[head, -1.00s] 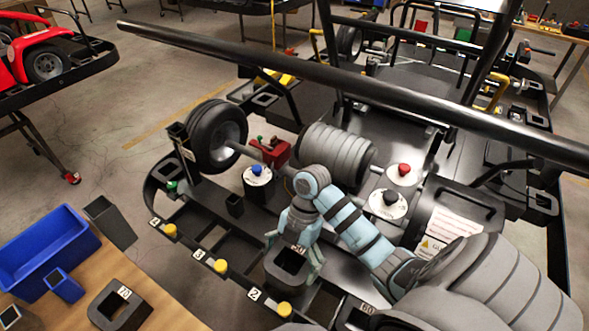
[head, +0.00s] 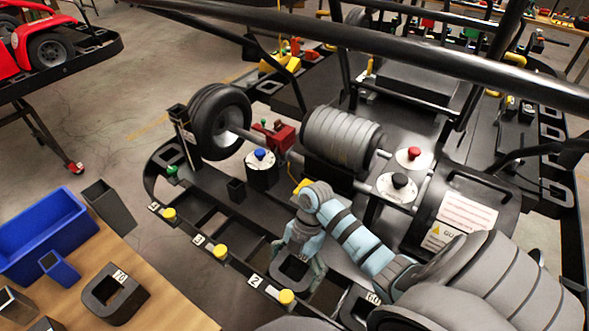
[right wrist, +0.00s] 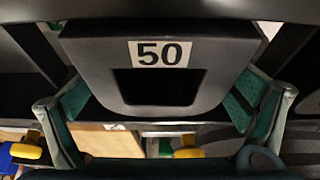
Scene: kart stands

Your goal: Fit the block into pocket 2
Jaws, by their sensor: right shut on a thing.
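The block is a dark piece marked 50, with a square hole; it shows in the right wrist view (right wrist: 160,72) and in the head view (head: 279,277). My right gripper (head: 296,262) is shut on it, one teal finger on each side. Pocket 2 is marked by a white label 2 (head: 254,281) on the kart's front rail, with a yellow button beside it. The block is over this spot, low near the rail, and hides most of the opening. I cannot tell whether it is inside the pocket. My left gripper is not in view.
Labels 3 (head: 197,240) and 4 (head: 153,207) mark dark openings to the left. A wooden table (head: 160,300) at lower left holds a blue bin (head: 40,240) and a block marked 70 (head: 115,295). A black tube (head: 400,50) crosses above.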

